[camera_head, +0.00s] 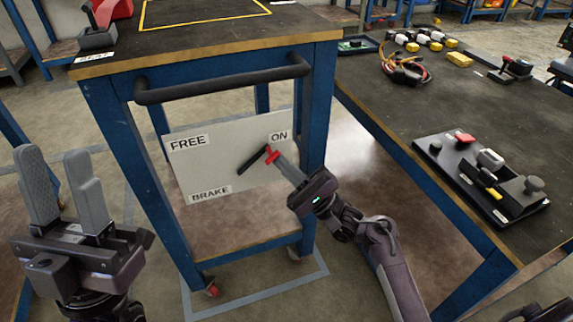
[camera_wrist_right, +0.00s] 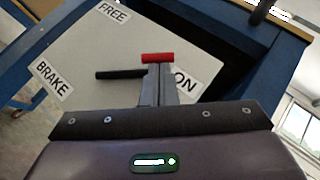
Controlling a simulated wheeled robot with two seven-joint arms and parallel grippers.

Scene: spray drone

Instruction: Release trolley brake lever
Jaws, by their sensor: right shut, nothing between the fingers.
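The pale brake panel (camera_head: 225,165) hangs on the front of the blue trolley (camera_head: 190,72), labelled FREE, ON and BRAKE. A black lever bar (camera_head: 251,172) with a red part (camera_head: 271,156) sits by the ON label. In the right wrist view the lever bar (camera_wrist_right: 120,74) points left and the red part (camera_wrist_right: 158,58) lies across the finger ends. My right gripper (camera_head: 279,157) is shut with nothing between its fingers; its tips (camera_wrist_right: 158,72) are at the red part, and I cannot tell whether they touch. My left gripper (camera_head: 62,168) is open and empty, left of the trolley.
The trolley's black push handle (camera_head: 225,82) runs above the panel. A workbench (camera_head: 440,105) stands on the right, with a black fixture plate (camera_head: 470,190), cables (camera_head: 402,68) and small parts. The floor in front of the trolley is clear.

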